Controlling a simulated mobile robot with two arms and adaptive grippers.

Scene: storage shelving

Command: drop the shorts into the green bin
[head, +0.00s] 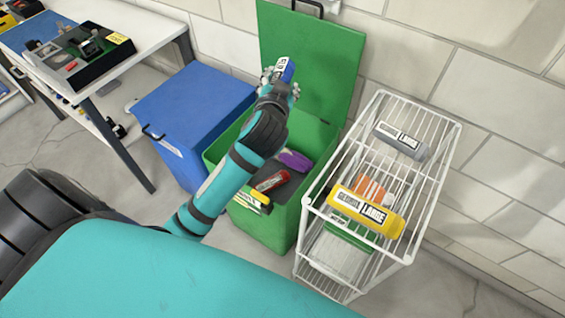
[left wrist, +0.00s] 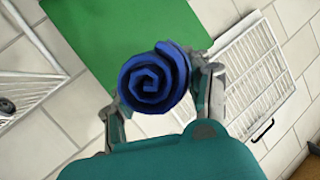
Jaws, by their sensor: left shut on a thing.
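My left gripper (head: 280,85) is shut on a rolled blue garment with a white label (head: 284,68), which I take to be the shorts. In the left wrist view the roll (left wrist: 154,80) shows its spiral end between the two fingers. The green bin (head: 277,222) stands with its lid (head: 312,50) open upright against the wall. In the head view the gripper and roll show over the lid and the bin's back part; the exact height is unclear. My right gripper is not in view.
A blue bin (head: 193,105) with its lid shut stands left of the green bin. A white wire rack (head: 381,170) stands close on the right, with a yellow roll (head: 367,211) and a grey roll (head: 401,141). A white table (head: 143,35) is at the upper left.

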